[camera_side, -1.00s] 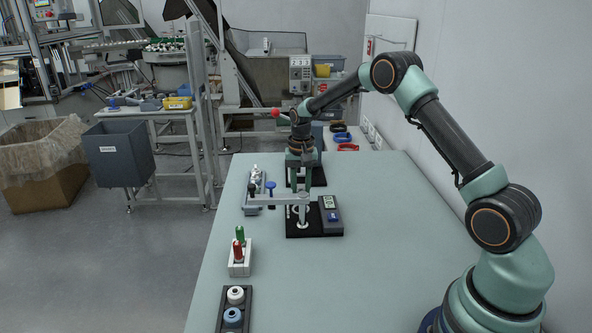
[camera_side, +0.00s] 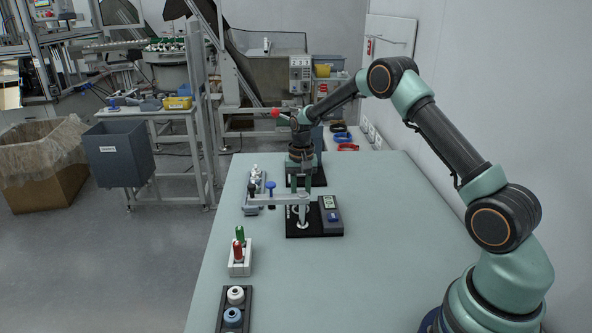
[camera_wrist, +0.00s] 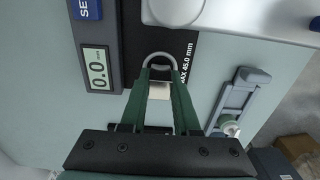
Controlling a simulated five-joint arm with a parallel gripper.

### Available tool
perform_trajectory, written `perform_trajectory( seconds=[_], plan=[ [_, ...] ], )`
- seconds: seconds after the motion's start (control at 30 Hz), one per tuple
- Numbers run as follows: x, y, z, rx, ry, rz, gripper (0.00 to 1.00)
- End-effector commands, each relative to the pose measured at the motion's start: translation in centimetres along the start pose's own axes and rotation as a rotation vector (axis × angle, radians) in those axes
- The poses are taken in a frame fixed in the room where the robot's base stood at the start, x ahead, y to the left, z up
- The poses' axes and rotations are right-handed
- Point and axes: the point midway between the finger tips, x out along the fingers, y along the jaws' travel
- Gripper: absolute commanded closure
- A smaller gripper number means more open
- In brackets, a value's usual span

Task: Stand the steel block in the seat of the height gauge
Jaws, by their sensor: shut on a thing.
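The height gauge stands on the table in the side view, with a black base (camera_side: 316,234), a pale horizontal arm and a grey display box (camera_side: 331,215). In the wrist view its display (camera_wrist: 97,69) reads 0.0, and its base carries the text MAX 45.0 mm. My gripper (camera_side: 301,182) points down just behind the gauge arm. In the wrist view my gripper (camera_wrist: 160,72) is shut on the pale steel block (camera_wrist: 159,91). A grey curved rim (camera_wrist: 158,57), perhaps the seat, shows at the fingertips. Whether the block touches it I cannot tell.
A white holder (camera_side: 239,262) with a red and a green pin stands nearer on the left. A dark tray (camera_side: 234,312) with round caps lies at the front edge. A grey fixture (camera_side: 256,190) is left of the gauge. The table's right side is clear.

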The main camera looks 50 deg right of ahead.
Motion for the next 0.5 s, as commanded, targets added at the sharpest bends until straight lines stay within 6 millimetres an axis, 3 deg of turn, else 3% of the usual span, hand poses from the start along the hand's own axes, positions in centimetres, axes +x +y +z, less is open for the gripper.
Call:
perform_trajectory(
  seconds=[0.5],
  plan=[
    [0.42, -0.01, -0.01, 0.0, 0.0, 0.0, 1.0]
  ],
)
